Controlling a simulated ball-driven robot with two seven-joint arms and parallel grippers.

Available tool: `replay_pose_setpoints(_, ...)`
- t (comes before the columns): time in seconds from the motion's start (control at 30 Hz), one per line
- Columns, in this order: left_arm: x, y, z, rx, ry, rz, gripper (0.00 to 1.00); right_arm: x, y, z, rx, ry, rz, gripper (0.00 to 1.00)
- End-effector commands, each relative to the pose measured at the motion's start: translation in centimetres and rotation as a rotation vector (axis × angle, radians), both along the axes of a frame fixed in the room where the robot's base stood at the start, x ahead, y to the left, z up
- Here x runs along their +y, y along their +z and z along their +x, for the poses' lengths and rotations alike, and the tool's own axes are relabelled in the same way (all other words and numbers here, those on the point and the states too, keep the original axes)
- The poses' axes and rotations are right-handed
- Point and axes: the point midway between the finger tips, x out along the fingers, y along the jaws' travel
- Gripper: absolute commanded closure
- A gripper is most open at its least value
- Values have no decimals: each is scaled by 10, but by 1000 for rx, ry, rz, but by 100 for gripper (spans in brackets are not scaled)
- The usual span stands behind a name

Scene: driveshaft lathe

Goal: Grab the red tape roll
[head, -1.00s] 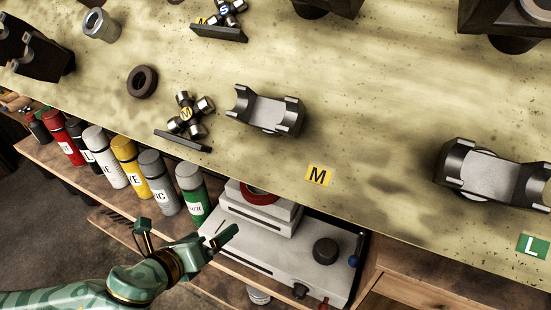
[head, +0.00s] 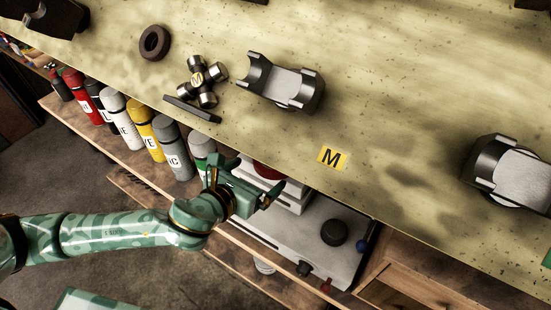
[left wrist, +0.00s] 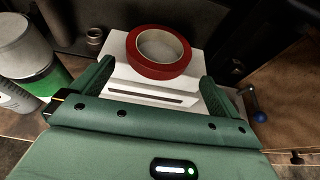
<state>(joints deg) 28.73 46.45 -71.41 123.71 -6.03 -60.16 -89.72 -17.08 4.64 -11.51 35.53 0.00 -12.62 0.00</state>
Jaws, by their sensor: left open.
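The red tape roll (left wrist: 158,70) lies flat on a white box-like unit (left wrist: 140,92) in the left wrist view. In the head view only a part of the red roll (head: 267,172) shows, beside the bench edge and behind my left gripper (head: 256,176). My left gripper is open and empty. In the left wrist view its two fingers (left wrist: 158,84) point towards the roll, one on each side of the white unit, with the roll ahead between them. I see no clear contact with the roll. My right gripper is not in view.
The workbench top (head: 400,110) overhangs the shelf from above. Several spray cans (head: 145,125) stand left of the gripper, with a green-labelled can (left wrist: 45,80) close by. A white machine (head: 300,240) with a black knob (head: 334,232) sits at the right.

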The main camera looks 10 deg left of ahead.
Motion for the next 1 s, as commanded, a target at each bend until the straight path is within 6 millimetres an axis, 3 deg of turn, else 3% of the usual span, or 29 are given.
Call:
replay_pose_setpoints(0.43, -18, -20, 49, -1, -1, -1, 0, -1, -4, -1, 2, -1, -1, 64)
replay_pose_setpoints(0.73, -20, -22, 54, 0, 0, 0, 0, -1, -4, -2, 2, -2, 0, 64)
replay_pose_setpoints(0.83, -20, -22, 54, 0, 0, 0, 28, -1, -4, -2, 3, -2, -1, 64)
replay_pose_setpoints(0.87, -20, -22, 54, 0, 0, 0, 32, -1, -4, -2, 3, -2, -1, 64)
replay_pose_setpoints(1.0, -20, -22, 54, -1, 0, 0, 32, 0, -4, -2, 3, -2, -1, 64)
